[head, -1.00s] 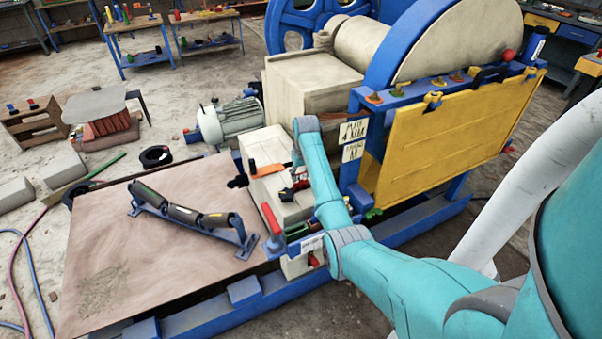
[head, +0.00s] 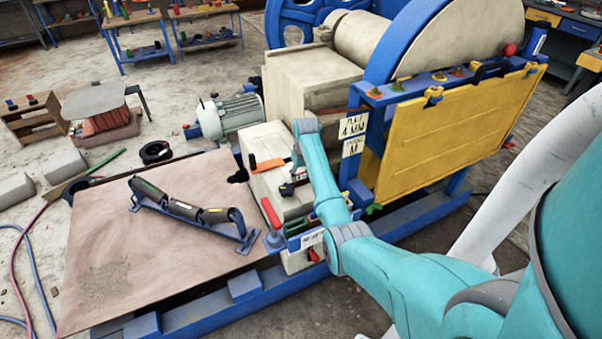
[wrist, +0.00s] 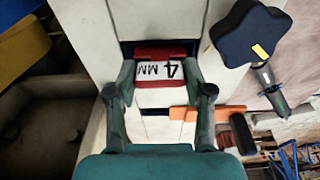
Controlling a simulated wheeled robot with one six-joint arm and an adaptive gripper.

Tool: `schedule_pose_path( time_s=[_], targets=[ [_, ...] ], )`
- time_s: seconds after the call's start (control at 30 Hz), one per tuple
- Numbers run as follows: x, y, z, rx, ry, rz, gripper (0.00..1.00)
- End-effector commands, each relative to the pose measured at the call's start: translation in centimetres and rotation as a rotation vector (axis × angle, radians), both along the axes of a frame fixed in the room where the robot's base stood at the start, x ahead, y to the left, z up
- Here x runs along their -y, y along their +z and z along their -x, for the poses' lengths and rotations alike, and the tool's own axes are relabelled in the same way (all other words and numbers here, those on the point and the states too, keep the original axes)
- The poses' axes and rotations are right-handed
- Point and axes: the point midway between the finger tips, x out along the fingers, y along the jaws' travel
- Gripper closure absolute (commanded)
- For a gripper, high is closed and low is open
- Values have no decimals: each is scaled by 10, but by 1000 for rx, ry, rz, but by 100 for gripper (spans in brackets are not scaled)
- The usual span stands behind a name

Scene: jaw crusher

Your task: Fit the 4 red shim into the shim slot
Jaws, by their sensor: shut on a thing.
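The red shim (wrist: 161,54) with a white "4 MM" label shows in the wrist view between the fingers of my gripper (wrist: 166,88). The fingers are shut on its two sides. Its far red end lies at a dark, blue-edged opening (wrist: 125,47) between pale blocks, which looks like the shim slot. I cannot tell how far the shim is inside it. In the head view my gripper (head: 291,187) is over the pale block beside the crusher, and the shim is too small to make out clearly.
An orange-handled tool (head: 268,163) and a red-handled lever (head: 271,214) are close to my gripper. A dark blue star knob (wrist: 250,32) stands to the right in the wrist view. The yellow guard panel (head: 465,125) is to the right. A roller frame (head: 190,212) lies on the plate.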

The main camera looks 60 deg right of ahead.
Motion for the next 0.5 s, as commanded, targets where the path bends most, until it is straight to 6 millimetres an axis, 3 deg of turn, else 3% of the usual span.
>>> schedule_pose_path(
  time_s=[0.5],
  targets=[
    [0,-11,0,0,0,0,89]
  ],
)
